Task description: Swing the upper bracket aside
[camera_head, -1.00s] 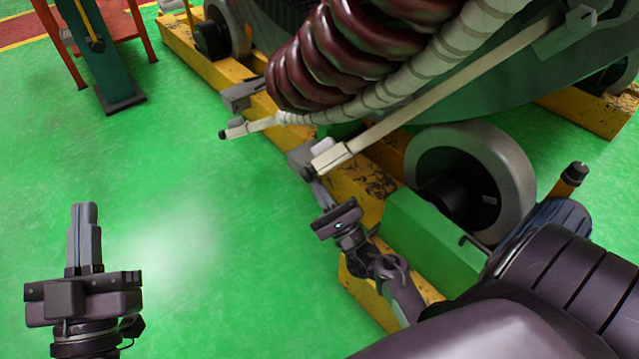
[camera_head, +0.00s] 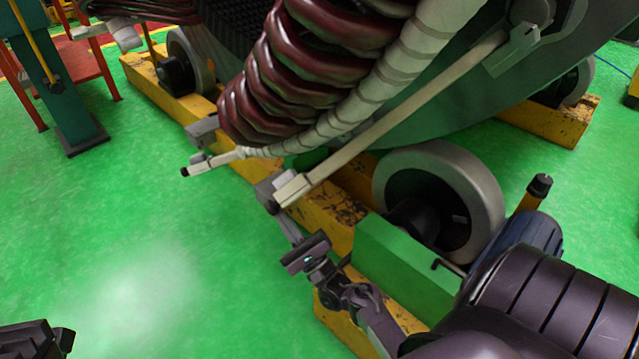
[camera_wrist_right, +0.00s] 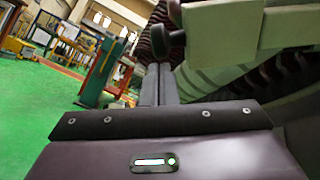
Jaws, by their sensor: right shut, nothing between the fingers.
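The upper bracket, which I take to be the long cream bar (camera_head: 400,113), slopes from the machine at the upper right down to a blocky end. A grey block sits at that lower end. My right gripper (camera_head: 279,214) is shut and empty, with its fingertips close under the end; I cannot tell whether they touch. In the right wrist view the shut fingers (camera_wrist_right: 158,82) point forward, and a pale block, probably the bracket's end (camera_wrist_right: 222,28), looms above right. Only a dark piece of my left gripper (camera_head: 38,341) shows in the bottom-left corner; its fingers are out of frame.
Dark red coils (camera_head: 285,75) and a pale wrapped lead (camera_head: 375,90) hang beside the bar. Below are a yellow beam (camera_head: 160,95), a grey wheel (camera_head: 472,190) and a green block (camera_head: 405,265).

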